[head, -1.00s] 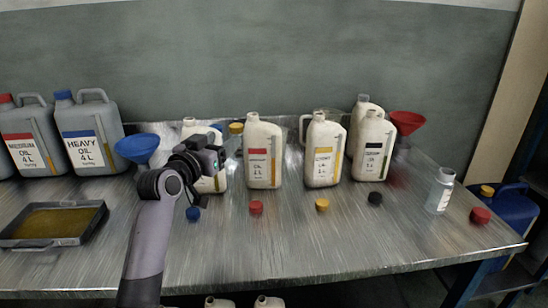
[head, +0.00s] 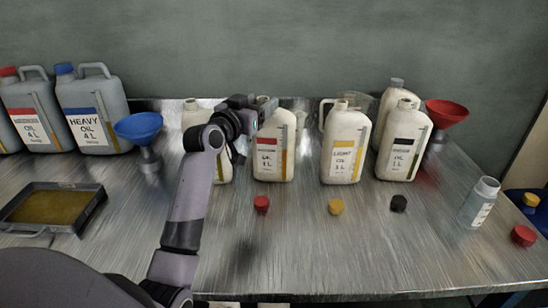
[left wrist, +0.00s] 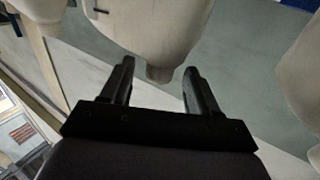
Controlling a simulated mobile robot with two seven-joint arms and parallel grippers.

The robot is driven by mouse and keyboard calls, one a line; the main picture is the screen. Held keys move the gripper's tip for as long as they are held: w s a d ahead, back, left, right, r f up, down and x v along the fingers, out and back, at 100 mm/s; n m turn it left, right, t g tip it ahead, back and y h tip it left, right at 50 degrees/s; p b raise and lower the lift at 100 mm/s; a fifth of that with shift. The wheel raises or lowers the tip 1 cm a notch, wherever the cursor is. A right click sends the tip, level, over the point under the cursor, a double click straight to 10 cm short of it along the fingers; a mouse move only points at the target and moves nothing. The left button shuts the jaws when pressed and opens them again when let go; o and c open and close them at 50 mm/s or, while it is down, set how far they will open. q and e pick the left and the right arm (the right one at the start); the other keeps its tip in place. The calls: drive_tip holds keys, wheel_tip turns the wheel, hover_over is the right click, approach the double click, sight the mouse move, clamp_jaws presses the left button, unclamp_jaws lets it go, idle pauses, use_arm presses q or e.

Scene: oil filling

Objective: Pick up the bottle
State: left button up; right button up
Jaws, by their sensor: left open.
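White one-litre bottles stand in a row: a red-label bottle (head: 273,160), a yellow-label bottle (head: 346,150), a black-label bottle (head: 402,150) and one partly hidden by my arm (head: 196,115). My left gripper (head: 262,106) is open at the top left of the red-label bottle. In the left wrist view, a bottle neck (left wrist: 160,73) points down between or just beyond the open fingertips (left wrist: 159,68). I cannot tell whether they touch it or surely which bottle it is. My right gripper is out of view.
Grey oil jugs (head: 92,115), a blue funnel (head: 138,126) and an oil tray (head: 45,208) are at left. A red funnel (head: 447,112) and clear bottle (head: 479,203) are at right. Red (head: 261,204), yellow (head: 336,206) and black caps (head: 398,203) lie in front.

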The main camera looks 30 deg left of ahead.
sight(268, 99)
use_arm(q)
drive_tip(key=shift+w, duration=2.15)
drive_tip(key=shift+f, duration=0.1)
clamp_jaws()
drive_tip(key=shift+f, duration=0.25)
drive_tip(key=shift+r, duration=0.15)
